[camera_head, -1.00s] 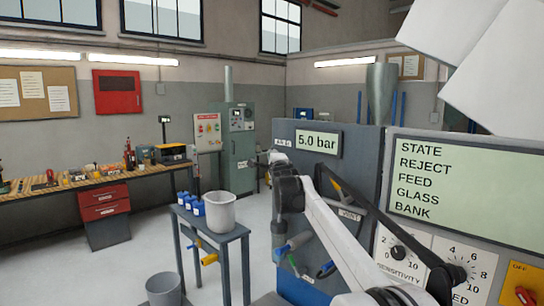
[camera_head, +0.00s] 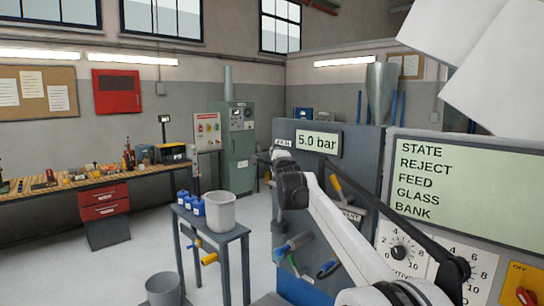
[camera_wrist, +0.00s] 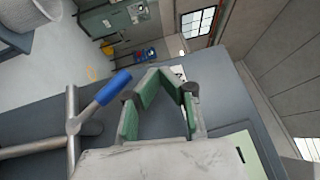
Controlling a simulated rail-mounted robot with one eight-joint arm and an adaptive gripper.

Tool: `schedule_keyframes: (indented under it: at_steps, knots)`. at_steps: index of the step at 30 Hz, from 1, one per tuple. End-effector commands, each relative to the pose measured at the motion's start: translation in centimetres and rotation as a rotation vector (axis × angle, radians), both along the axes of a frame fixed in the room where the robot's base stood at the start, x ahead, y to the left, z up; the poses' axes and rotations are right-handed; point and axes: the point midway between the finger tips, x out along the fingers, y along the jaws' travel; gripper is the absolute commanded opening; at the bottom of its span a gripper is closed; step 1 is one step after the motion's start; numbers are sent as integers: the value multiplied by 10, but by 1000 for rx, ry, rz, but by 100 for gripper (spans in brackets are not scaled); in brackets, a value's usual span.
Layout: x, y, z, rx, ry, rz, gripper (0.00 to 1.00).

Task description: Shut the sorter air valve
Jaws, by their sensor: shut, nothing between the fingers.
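A blue-handled lever (camera_wrist: 107,90) on a grey pipe (camera_wrist: 72,130) shows in the wrist view, left of my gripper (camera_wrist: 155,72). The handle slants up to the right, its free end close to my left finger; I cannot tell whether they touch. My green-padded fingers are shut, tips together, with nothing between them. In the head view my arm hides most of the gripper. No label readable here tells which is the sorter air valve. A display (camera_head: 318,143) reads 5.0 bar.
A panel (camera_head: 465,195) with dials and an orange plate with a red switch (camera_head: 524,297) stands at right. A small table (camera_head: 212,235) holds a white bucket (camera_head: 220,211) and blue bottles. A grey bin (camera_head: 163,290) is on the floor, which is open at left.

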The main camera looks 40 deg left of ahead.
Motion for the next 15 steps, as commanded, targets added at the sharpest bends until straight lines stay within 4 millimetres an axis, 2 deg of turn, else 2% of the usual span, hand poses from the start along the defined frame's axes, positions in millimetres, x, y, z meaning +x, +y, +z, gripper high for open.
schedule_keyframes:
  at_steps: [3, 15]
  knots:
    - [2, -12, 18, -1, -1, 0, 0]
    - [-27, -37, 39, 0, 0, 1, 0]
